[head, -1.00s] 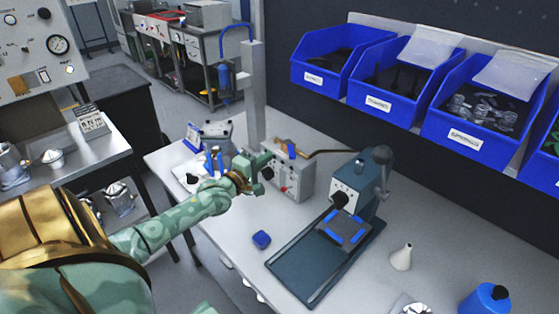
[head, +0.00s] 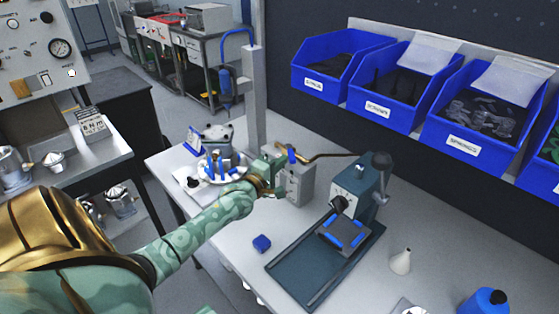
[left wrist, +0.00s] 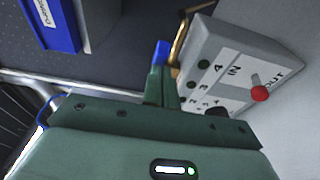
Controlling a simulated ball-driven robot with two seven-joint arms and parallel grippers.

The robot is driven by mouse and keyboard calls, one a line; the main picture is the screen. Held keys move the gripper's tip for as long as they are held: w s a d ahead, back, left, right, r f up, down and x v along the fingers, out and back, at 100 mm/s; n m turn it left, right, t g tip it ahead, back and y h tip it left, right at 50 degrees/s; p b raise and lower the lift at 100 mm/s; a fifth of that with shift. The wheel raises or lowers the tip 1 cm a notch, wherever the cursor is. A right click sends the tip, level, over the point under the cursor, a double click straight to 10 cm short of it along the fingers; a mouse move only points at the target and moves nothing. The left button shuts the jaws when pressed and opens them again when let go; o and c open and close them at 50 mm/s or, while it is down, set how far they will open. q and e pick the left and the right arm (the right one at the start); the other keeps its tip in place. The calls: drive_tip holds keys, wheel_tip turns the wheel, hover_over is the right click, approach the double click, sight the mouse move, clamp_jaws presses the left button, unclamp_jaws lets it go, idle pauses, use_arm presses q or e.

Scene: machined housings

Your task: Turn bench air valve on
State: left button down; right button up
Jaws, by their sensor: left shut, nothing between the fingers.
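A grey box (head: 302,187) stands on the bench with a brass pipe (head: 325,155) running from its top to the right. A small blue handle (head: 292,156) sits on the pipe, above the box; I take it as the air valve's handle. It also shows in the left wrist view (left wrist: 162,52), just beyond my fingertips. My left gripper (head: 280,162) is shut and empty, beside the handle and in front of the box's upper left. In the left wrist view my fingers (left wrist: 163,80) overlap the handle's lower part; I cannot tell whether they touch. My right gripper is out of view.
The box face has a red-tipped lever (left wrist: 260,93) near "IN" and "OUT" labels. A dark press-like fixture (head: 362,190) stands to the right. Blue bins (head: 390,95) hang on the wall behind.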

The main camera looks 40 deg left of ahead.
sight(295, 163)
use_arm(q)
drive_tip(key=n+y+p, duration=0.1)
drive_tip(key=w+d+y+p, duration=0.1)
drive_tip(key=p, duration=0.1)
drive_tip(key=d+n+g+y+p, duration=0.1)
drive_tip(key=y, duration=0.1)
drive_tip(key=shift+w+r+n, duration=0.15)
drive_tip(key=shift+r+n, duration=0.15)
drive_tip(key=shift+w+d+f+p, duration=0.15)
drive_tip(key=shift+w+d+p, duration=0.2)
drive_tip(key=shift+w+d, duration=0.1)
drive_tip(key=shift+w+d+f, duration=0.15)
drive_tip(key=shift+w+d, duration=0.05)
drive_tip(key=shift+w, duration=0.1)
drive_tip(key=shift+w+d, duration=0.4)
